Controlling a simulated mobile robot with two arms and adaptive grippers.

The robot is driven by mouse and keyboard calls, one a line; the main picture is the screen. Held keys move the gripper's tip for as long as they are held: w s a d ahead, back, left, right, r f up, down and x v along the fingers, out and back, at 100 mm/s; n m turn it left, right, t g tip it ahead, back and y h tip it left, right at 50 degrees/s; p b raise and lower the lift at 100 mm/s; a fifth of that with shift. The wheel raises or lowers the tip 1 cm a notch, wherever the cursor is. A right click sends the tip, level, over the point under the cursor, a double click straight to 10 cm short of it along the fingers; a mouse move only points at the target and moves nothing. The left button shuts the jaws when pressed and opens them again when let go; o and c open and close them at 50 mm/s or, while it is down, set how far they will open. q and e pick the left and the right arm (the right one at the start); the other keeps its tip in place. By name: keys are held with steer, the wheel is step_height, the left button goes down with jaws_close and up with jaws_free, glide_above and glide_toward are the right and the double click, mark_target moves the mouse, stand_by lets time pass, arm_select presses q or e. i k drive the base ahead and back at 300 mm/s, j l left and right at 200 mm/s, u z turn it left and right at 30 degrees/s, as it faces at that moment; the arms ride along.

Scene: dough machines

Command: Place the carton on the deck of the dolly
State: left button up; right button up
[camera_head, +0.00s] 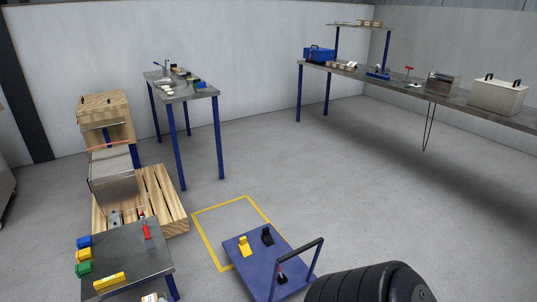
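The dolly (264,268) stands on the floor at the bottom middle. It has a flat blue deck and a dark push handle (312,246) at its right end. No carton can be made out with certainty. A small pale box (152,298) at the bottom edge is cut off, so I cannot tell what it is. Neither of my grippers shows in the view.
A yellow floor outline (202,240) lies just behind the dolly. A low table (130,255) with coloured blocks stands to its left, before a wooden pallet (160,195). A tall side table (190,92) and a long bench (440,96) stand behind. The middle and right floor is clear.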

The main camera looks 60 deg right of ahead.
mark_target(270, 263)
steer(key=l, duration=0.7)
steer(key=i+l+z, duration=0.1)
steer(key=l, duration=0.55)
steer(key=i+l, duration=0.1)
steer(key=l, duration=0.55)
steer(key=l+z, duration=0.1)
steer(key=l, duration=0.6)
steer(key=i+l, duration=0.15)
steer(key=l, duration=0.5)
